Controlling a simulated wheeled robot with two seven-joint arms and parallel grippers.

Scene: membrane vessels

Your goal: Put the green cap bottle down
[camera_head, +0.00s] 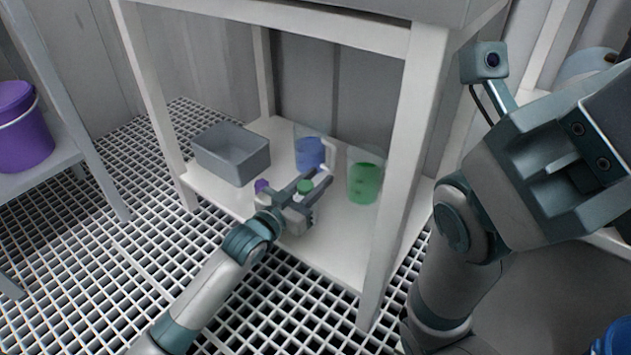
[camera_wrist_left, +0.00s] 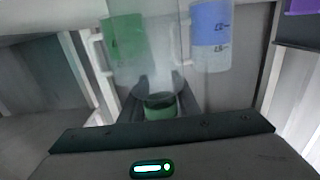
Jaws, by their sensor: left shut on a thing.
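The green cap bottle shows in the head view by its green cap (camera_head: 305,187), between the fingers of my left gripper (camera_head: 308,185). In the left wrist view, the green cap (camera_wrist_left: 160,113) sits between the dark fingers, with a clear body (camera_wrist_left: 150,70) beyond it. My left gripper is shut on this bottle, over the front part of the white lower shelf (camera_head: 335,255). The bottle's base is hidden, so I cannot tell whether it touches the shelf. My right arm fills the right of the head view; its fingertips are out of frame.
A jug with green liquid (camera_head: 364,182) stands right of the gripper, and one with blue liquid (camera_head: 309,153) behind it. A grey bin (camera_head: 232,153) is at left. A purple cap (camera_head: 261,185) shows close left of the gripper. Table legs frame the shelf; its front right is bare.

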